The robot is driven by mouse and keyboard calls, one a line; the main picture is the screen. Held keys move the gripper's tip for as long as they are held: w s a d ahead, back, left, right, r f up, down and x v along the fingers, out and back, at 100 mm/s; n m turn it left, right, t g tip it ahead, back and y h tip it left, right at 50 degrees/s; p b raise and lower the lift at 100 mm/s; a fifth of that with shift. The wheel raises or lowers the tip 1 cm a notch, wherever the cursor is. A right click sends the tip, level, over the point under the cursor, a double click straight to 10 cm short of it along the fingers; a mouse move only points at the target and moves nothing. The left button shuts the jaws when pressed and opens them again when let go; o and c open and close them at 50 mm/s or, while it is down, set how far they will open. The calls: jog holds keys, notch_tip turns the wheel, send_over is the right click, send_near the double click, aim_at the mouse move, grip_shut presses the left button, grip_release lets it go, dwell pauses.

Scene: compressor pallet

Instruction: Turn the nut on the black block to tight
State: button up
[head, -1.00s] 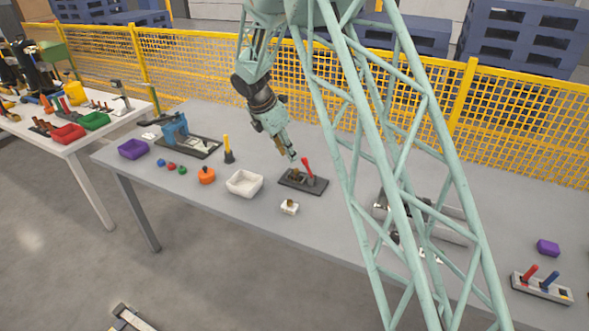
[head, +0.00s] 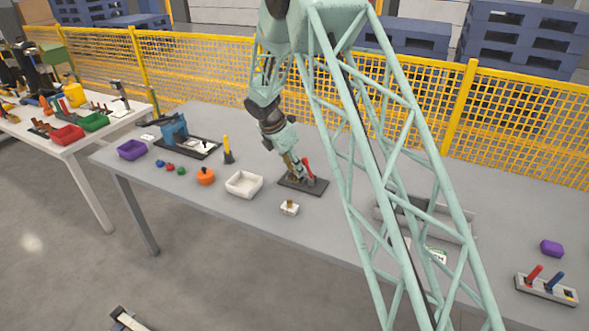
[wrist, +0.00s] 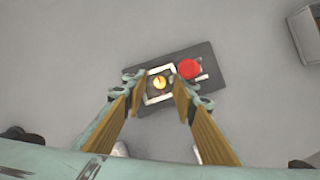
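The black block (head: 308,189) is a flat dark plate on the grey table; it also shows in the wrist view (wrist: 204,54). A brass-coloured nut (wrist: 159,83) sits on it, inside a pale square outline. A red-topped lever (head: 308,168) stands on the same plate beside the nut, and its round red top (wrist: 188,69) shows to the nut's right in the wrist view. My gripper (head: 298,180) points down over the plate. In the wrist view its fingers (wrist: 156,84) are apart, one on each side of the nut, with gaps showing. In the head view the gripper hides the nut.
A small white block with a brass top (head: 289,208) stands in front of the plate. A white tray (head: 243,184) is to the left, with an orange pot (head: 205,177) beyond it. A grey tray (head: 455,233) lies right, partly behind my arm's lattice. Table behind the plate is clear.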

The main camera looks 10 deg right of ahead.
jog(key=shift+c, duration=0.7)
jog(key=c, duration=0.7)
jog(key=shift+c, duration=0.2)
jog(key=shift+m+p, duration=0.3)
